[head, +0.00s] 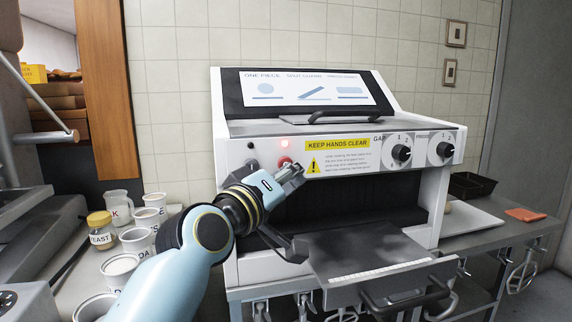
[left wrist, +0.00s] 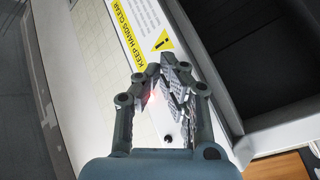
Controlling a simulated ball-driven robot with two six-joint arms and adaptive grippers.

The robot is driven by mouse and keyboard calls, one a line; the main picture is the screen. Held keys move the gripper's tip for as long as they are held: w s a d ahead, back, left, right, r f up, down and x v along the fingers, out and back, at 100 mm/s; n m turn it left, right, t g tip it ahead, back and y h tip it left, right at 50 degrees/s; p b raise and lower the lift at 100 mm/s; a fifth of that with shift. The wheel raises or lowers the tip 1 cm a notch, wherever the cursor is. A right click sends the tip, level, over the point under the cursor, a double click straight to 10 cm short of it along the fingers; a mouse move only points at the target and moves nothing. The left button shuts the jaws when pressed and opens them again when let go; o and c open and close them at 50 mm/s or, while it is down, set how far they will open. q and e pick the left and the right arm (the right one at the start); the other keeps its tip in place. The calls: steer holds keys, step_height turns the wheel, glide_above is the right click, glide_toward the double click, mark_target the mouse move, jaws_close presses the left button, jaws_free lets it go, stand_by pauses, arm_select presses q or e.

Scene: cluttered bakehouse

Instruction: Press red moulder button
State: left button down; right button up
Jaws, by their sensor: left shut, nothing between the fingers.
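The moulder (head: 350,131) is a white machine with a dark opening. Its red button (head: 284,161) is on the left of the front panel, below a lit red lamp (head: 285,144). My left gripper (head: 298,170) is shut and empty, with its fingertips at the panel beside the red button. I cannot tell if they touch it. In the left wrist view the shut fingers (left wrist: 160,72) are over the panel near the yellow warning label (left wrist: 131,52). A red glow shows between them, and the button itself is not clear there. My right gripper is not in view.
A black knob or button (head: 251,145) is left of the lamp. Two dials (head: 402,153) are at the panel's right. A tray with a handle (head: 380,263) sticks out in front. Several labelled tubs and a yeast jar (head: 100,231) crowd the left counter.

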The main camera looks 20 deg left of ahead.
arm_select(q)
steer(key=shift+w+a, duration=0.15)
steer(key=shift+w, duration=0.1)
stand_by(0.4)
steer(key=shift+w+a, duration=0.1)
stand_by(0.3)
steer(key=shift+s+d, duration=0.5)
steer(key=shift+s, duration=0.2)
